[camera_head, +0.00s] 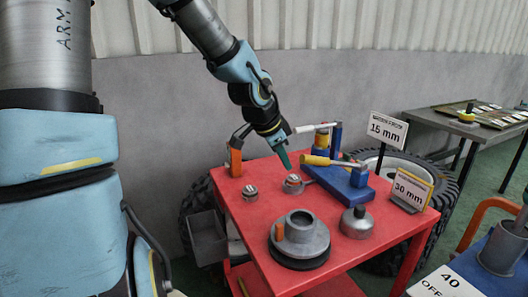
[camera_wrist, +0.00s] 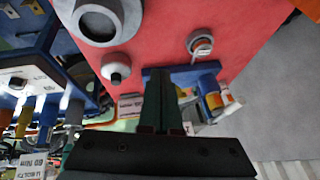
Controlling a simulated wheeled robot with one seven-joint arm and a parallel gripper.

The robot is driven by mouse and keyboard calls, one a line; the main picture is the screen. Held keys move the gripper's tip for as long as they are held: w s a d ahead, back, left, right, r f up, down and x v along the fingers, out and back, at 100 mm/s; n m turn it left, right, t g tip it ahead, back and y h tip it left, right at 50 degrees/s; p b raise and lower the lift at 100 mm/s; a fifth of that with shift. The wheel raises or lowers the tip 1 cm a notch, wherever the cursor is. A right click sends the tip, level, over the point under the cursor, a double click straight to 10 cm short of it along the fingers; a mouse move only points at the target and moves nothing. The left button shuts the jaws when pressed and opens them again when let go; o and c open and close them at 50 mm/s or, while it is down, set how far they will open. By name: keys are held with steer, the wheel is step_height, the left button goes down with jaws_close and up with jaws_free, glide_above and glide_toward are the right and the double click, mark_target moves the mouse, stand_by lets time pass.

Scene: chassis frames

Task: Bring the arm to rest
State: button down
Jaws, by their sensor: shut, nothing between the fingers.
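My arm reaches down from the top of the head view. My gripper (camera_head: 283,158) has green fingers that are shut and empty. It points down above the red table (camera_head: 237,226), close to a small round metal part (camera_head: 293,185). I cannot tell whether the fingertips touch that part. In the wrist view my gripper (camera_wrist: 160,75) shows its two dark green fingers side by side, with no gap that I can see. The blue block (camera_wrist: 190,73) lies beyond the fingertips there.
Signs (camera_head: 387,129) and a tyre (camera_head: 445,190) stand behind. A grey wall (camera_head: 150,120) is behind the arm.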

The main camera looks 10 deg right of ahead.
steer(key=s+a+f+n+y, duration=0.1)
steer(key=s+a+n+y, duration=0.1)
steer(key=a+n, duration=0.6)
steer(key=s+a+f+n+g+y, duration=0.1)
steer(key=s+a+n, duration=0.3)
steer(key=a, duration=1.5)
steer(key=n+y, duration=0.1)
steer(key=n, duration=0.2)
steer(key=shift+s+f+n+y, duration=0.35)
steer(key=shift+f+n+y, duration=0.05)
